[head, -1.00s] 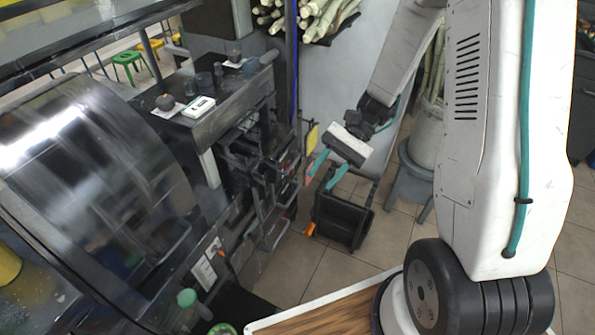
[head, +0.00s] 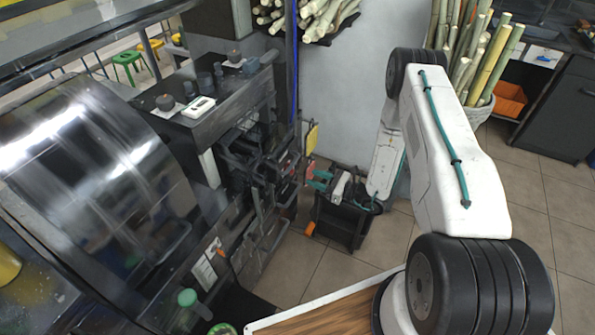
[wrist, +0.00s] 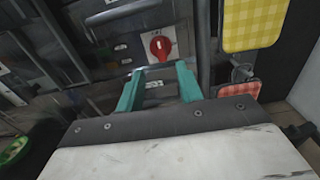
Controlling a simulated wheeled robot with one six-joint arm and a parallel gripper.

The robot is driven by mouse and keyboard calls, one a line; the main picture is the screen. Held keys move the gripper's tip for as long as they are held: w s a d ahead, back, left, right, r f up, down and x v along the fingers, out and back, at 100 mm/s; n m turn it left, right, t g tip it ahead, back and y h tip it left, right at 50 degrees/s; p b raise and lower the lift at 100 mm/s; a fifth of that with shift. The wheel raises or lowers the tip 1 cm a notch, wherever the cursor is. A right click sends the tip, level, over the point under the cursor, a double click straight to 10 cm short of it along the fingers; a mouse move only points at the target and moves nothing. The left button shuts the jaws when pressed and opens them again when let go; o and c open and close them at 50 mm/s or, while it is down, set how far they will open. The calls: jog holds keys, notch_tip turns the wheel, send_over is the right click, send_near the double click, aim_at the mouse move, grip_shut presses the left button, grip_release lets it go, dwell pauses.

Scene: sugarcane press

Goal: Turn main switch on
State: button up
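The main switch (wrist: 160,46) is a red rotary knob on a pale square plate, set in the dark machine's panel in the wrist view. My gripper (wrist: 159,68) has two teal fingers, spread apart with nothing between them. The knob appears just beyond the fingertips, roughly centred between them, and I see no contact. In the head view my gripper (head: 318,180) is low beside the machine's right end. The knob cannot be made out there.
The dark press (head: 240,105) stands left of my arm. A yellow checked cloth (wrist: 254,22) and a red checked cloth (wrist: 240,90) hang right of the switch. Cane stalks (head: 480,60) stand in a pot behind my arm.

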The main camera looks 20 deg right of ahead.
aim_at(293, 169)
jog(key=x, duration=0.7)
jog(key=shift+w+a+r, duration=0.1)
jog(key=shift+w+a, duration=0.1)
jog(key=shift+w, duration=0.15)
jog(key=shift+c, duration=0.3)
grip_shut()
